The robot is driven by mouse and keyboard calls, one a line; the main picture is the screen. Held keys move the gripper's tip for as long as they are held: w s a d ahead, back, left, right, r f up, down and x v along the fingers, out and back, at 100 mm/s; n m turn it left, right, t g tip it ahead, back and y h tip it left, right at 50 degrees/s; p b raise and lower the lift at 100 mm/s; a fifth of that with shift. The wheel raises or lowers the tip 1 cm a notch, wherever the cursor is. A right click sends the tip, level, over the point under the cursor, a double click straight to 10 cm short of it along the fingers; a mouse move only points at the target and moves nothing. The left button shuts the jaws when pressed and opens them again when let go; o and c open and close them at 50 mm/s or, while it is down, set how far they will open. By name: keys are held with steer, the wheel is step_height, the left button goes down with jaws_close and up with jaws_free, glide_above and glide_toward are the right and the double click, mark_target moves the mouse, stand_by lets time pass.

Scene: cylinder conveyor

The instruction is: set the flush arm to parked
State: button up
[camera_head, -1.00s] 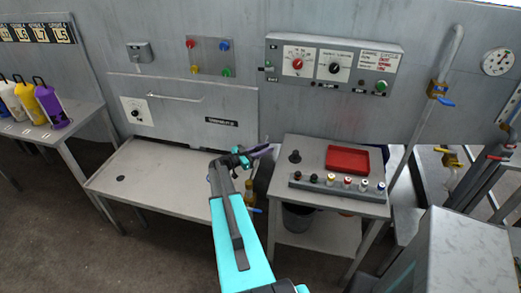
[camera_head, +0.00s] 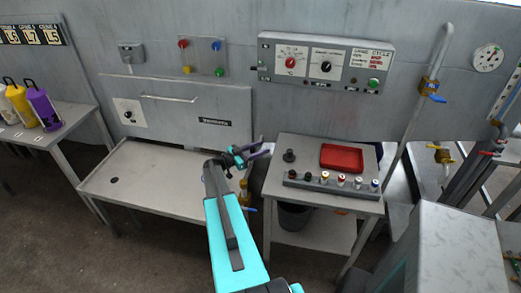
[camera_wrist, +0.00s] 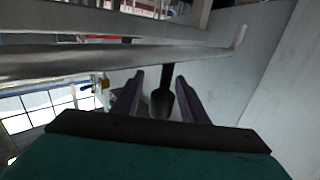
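No part is labelled as the flush arm, so I cannot tell for sure which one it is. A tall grey pipe with a bent top (camera_head: 434,62) rises right of the small bench, with a brass valve (camera_head: 428,85) and blue lever (camera_head: 438,99) on it. My gripper (camera_head: 266,150) is in front of the wall between the two benches, apart from that pipe. In the wrist view my gripper (camera_wrist: 160,74) has its purple fingers apart. A dark rod-like part (camera_wrist: 163,103) shows between them; I cannot tell whether it is near them.
The small bench (camera_head: 273,190) carries a red tray (camera_head: 342,157), a black knob (camera_head: 289,156) and a row of coloured caps. A control panel (camera_head: 325,68) hangs above. A long bench (camera_head: 135,180) stands left. A grey box (camera_head: 455,250) fills the lower right. Floor lies clear at lower left.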

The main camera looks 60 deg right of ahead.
steer(key=b+v, duration=0.4)
steer(key=v, duration=0.9)
steer(key=shift+a+b, duration=0.25)
steer(key=shift+b, duration=0.05)
steer(key=shift+w, duration=0.15)
